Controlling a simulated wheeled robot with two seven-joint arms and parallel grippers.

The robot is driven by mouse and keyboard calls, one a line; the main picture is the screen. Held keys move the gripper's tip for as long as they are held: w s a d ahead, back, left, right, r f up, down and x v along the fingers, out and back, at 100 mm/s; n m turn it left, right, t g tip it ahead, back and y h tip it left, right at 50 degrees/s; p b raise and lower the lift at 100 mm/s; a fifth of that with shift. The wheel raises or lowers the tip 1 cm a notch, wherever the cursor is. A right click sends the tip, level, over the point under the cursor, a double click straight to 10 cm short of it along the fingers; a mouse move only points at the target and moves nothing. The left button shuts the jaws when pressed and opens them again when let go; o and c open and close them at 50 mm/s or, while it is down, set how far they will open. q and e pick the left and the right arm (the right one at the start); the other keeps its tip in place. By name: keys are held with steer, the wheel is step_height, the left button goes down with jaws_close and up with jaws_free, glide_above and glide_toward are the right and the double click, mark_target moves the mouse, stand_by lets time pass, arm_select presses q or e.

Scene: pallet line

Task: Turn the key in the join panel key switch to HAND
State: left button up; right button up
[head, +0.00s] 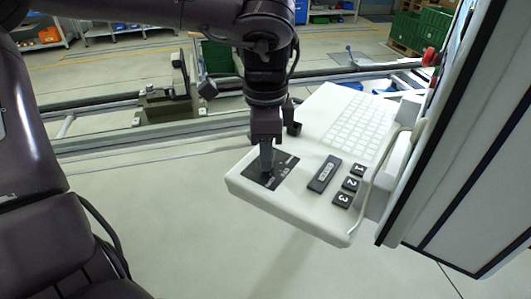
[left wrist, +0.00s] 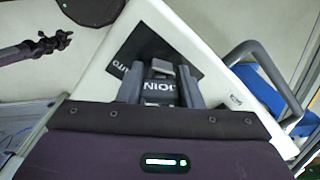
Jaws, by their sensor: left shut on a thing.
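The join panel key switch sits on a black plate (head: 264,180) with white lettering, on the near left part of the white console (head: 300,205). My left gripper (head: 266,160) reaches down onto this plate and hides most of the switch in the head view. In the left wrist view, the left gripper (left wrist: 160,88) is shut on the key, with a dark tag reading JOIN (left wrist: 158,86) between its fingers. A small grey piece (left wrist: 160,68) shows just beyond the tag. Part of the word AUTO shows on the plate (left wrist: 122,62). Where the key points is unclear. My right gripper is not in view.
On the console are a black labelled block (head: 325,174), black keys marked 1, 2 and 3 (head: 350,184) and a keyboard (head: 358,122). A curved handle (head: 378,180) and a tall white cabinet (head: 465,140) stand to the right. Rails (head: 110,104) run behind.

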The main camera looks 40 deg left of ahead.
arm_select(q)
steer(key=shift+f+n+b, duration=0.1)
steer(key=shift+n+b, duration=0.55)
steer(key=shift+n, duration=0.15)
steer(key=o, duration=1)
steer(key=shift+o, duration=0.4)
steer(key=o, duration=0.4)
steer(key=shift+o, duration=0.2)
steer(key=shift+r+p, duration=0.3)
steer(key=shift+r+p, duration=2.35)
steer(key=shift+r, duration=1)
